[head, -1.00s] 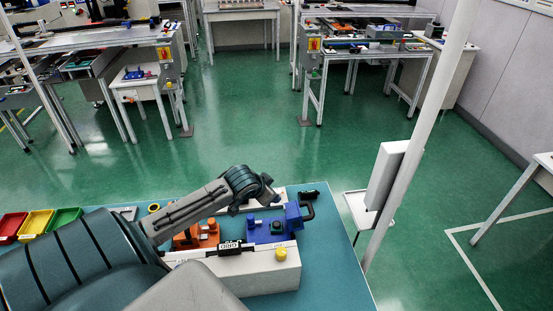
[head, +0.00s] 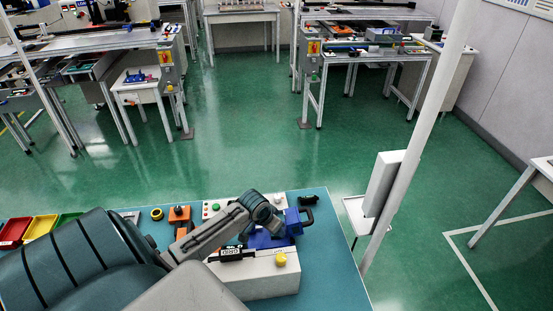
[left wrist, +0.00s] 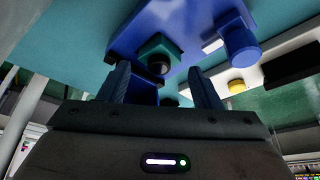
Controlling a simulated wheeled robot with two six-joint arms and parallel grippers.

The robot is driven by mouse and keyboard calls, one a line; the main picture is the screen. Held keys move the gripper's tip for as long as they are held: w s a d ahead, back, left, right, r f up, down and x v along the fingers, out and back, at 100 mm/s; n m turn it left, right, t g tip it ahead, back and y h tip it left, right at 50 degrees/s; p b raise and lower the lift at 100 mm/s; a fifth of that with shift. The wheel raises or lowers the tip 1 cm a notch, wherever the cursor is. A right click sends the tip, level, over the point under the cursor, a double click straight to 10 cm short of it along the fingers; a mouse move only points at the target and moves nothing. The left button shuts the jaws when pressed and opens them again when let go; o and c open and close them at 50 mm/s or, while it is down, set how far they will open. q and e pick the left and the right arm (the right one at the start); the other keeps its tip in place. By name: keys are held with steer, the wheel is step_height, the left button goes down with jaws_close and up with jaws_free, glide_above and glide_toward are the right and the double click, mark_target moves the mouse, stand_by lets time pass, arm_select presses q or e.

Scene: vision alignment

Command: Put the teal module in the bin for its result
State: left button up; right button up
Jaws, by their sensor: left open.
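The teal module (left wrist: 158,50) is a small block with a round dark lens, sitting on a blue fixture (left wrist: 185,30) in the left wrist view. My left gripper (left wrist: 162,84) is open, its two fingers pointing at the fixture. The module shows just beyond and between the fingertips; I cannot tell if they touch it. In the head view the gripper (head: 272,226) is low over the blue fixture (head: 262,241), and my arm hides most of the module. Red (head: 13,232), yellow (head: 40,228) and green (head: 68,218) bins stand at the left edge of the table. My right gripper is not in view.
A white box with a black display (head: 237,254) and a yellow button (head: 280,260) stands in front of the fixture. An orange fixture (head: 180,222), a button panel (head: 214,208) and a yellow ring (head: 157,213) lie behind my arm. The table's right side (head: 330,265) is clear.

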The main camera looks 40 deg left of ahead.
arm_select(q)
steer(key=shift+p+x, duration=0.35)
steer(key=shift+x, duration=1.25)
steer(key=shift+r, duration=0.1)
steer(key=c, duration=0.8)
steer(key=shift+o, duration=0.2)
